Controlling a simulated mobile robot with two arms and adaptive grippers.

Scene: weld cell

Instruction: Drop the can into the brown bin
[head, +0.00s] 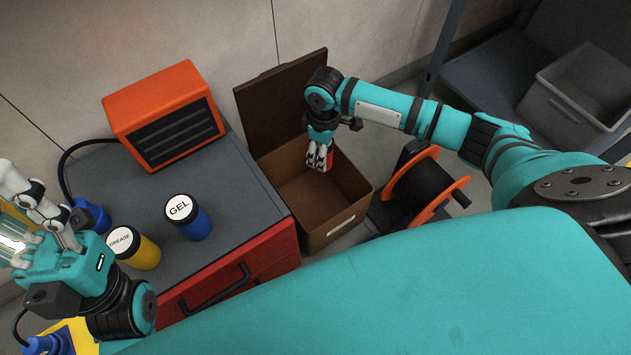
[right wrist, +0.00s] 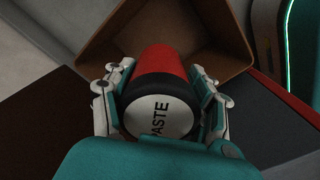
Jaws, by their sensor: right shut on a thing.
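A red can with a black rim and a white lid marked PASTE (right wrist: 160,112) is between the fingers of my right gripper (right wrist: 162,95) in the right wrist view. The right gripper (head: 319,158) is shut on it. In the head view, it points down over the open brown bin (head: 313,222), and only a small red part of the can (head: 329,160) shows. The bin (right wrist: 215,62) lies beyond the can in the right wrist view. My left gripper (head: 30,225) is at the left edge, partly cut off; its fingers are apart, with a pale glow by them.
The bin's brown lid (head: 280,100) stands open behind it. On the grey-topped red cabinet (head: 185,255) are a blue GEL can (head: 187,217), a yellow GREASE can (head: 134,249) and an orange box (head: 165,115). An orange reel (head: 430,190) stands right of the bin.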

